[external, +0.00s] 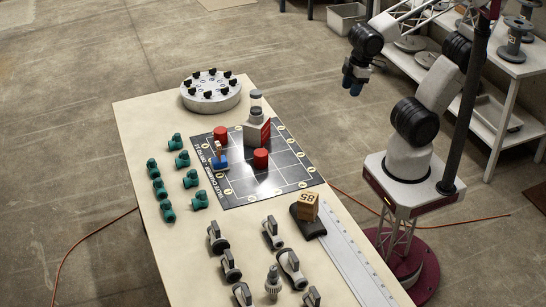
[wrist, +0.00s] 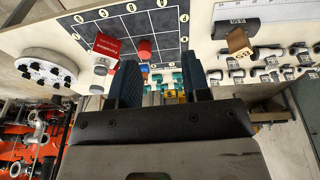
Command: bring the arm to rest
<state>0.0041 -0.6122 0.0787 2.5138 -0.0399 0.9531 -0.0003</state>
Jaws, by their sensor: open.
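My gripper (external: 355,78) hangs in the air to the right of the table (external: 135,120), beyond its edge and above the floor, in the external view. In the wrist view my gripper (wrist: 160,85) shows two dark blue fingers spread apart with nothing held between them. The arm stands on its base at the table's right side. No object touches the fingers.
A black grid board (external: 240,185) carries red cylinders (external: 261,158), a red-and-white block (external: 257,133) and a blue piece (external: 220,163). A round grey flange (external: 210,93), green fittings (external: 192,180), grey valves (external: 290,268) and a wooden block (external: 308,205) share the table. Shelves (external: 500,60) stand behind my arm.

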